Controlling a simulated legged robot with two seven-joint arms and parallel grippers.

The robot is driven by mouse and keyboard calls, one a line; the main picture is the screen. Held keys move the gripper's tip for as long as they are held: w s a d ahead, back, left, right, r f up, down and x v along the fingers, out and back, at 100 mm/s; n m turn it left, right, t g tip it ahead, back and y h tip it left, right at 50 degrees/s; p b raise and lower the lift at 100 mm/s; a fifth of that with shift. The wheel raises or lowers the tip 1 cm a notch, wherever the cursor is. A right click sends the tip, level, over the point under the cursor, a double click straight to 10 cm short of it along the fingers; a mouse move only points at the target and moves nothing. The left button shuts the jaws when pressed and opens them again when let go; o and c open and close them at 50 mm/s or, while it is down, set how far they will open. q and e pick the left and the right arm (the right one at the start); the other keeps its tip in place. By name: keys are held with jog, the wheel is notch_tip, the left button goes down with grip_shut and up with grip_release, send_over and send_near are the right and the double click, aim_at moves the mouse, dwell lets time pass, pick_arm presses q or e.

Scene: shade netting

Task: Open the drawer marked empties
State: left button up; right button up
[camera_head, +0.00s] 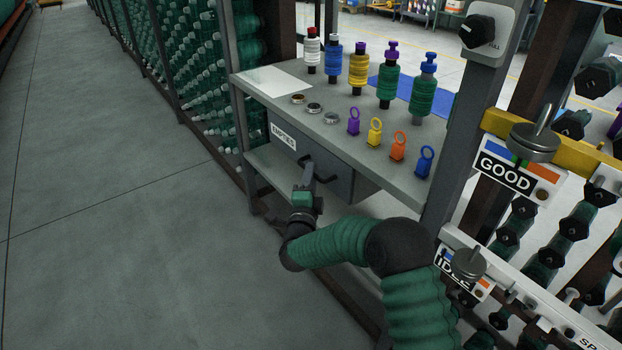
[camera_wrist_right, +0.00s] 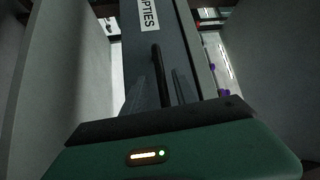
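The grey drawer (camera_head: 262,148) with a white "EMPTIES" label (camera_head: 283,136) sits under the workbench top. Its front looks about level with the bench edge, so it appears closed. The label also shows in the right wrist view (camera_wrist_right: 148,14). A dark bar handle (camera_wrist_right: 157,62) stands on the drawer front. My right gripper (camera_head: 306,174) is at the handle; in the wrist view its two fingers (camera_wrist_right: 160,92) lie one on each side of the bar, with a narrow gap showing. Contact with the bar cannot be told. My left gripper is not in view.
The bench top (camera_head: 325,110) carries several wound bobbins, coloured tags (camera_head: 398,146) and small round caps. A lower shelf (camera_head: 268,170) runs beneath the drawer. A post and "GOOD" sign (camera_head: 506,172) stand at right. The floor (camera_head: 110,180) at left is clear.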

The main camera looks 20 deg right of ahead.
jog(key=shift+x, duration=0.9)
grip_shut()
jog(key=shift+s+a+f, duration=0.1)
jog(key=shift+f, duration=0.05)
dwell(0.6)
